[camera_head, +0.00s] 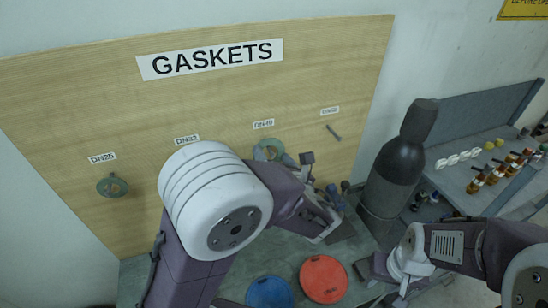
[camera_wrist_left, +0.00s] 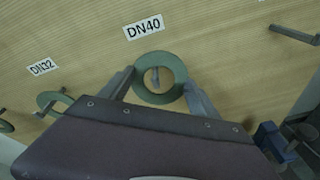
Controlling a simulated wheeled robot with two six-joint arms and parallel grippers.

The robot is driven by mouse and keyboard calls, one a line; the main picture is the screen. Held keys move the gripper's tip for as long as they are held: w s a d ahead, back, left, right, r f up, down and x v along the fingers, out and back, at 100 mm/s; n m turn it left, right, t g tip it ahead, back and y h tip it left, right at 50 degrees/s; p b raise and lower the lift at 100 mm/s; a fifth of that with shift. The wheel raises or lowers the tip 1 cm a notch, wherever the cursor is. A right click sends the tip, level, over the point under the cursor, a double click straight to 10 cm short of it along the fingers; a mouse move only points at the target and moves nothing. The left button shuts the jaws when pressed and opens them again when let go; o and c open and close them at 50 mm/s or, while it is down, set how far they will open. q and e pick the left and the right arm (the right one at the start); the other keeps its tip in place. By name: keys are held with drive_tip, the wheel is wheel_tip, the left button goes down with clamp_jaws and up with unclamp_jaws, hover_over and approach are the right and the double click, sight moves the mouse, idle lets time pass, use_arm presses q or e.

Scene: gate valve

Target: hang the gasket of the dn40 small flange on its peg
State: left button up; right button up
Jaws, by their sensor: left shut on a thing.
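The DN40 gasket, a flat green ring (camera_wrist_left: 177,68), is held upright by its sides between the fingers of my left gripper (camera_wrist_left: 160,88), just below the DN40 label (camera_wrist_left: 144,27). The peg (camera_wrist_left: 155,75) shows through the ring's hole; I cannot tell whether its tip has entered the hole. In the head view the gasket (camera_head: 268,148) is partly hidden by my left arm, in front of the board (camera_head: 75,100). My right gripper (camera_head: 378,270) is low at the right, near the bench; its jaw opening is unclear.
A green gasket (camera_head: 112,186) hangs under DN25, and another (camera_wrist_left: 48,99) under DN32. The DN50 peg (camera_head: 333,131) is bare. A blue disc (camera_head: 269,293) and a red disc (camera_head: 323,279) lie on the bench. A dark cylinder (camera_head: 398,170) stands to the right.

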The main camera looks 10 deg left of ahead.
idle(0.4)
use_arm(q)
drive_tip(key=o, duration=1.5)
drive_tip(key=shift+o, duration=0.2)
drive_tip(key=shift+s+d, duration=0.2)
drive_tip(key=shift+s, duration=0.05)
drive_tip(key=b+v, duration=0.1)
drive_tip(key=v, duration=0.7)
drive_tip(key=shift+s+r+b, duration=0.15)
drive_tip(key=shift+b, duration=0.25)
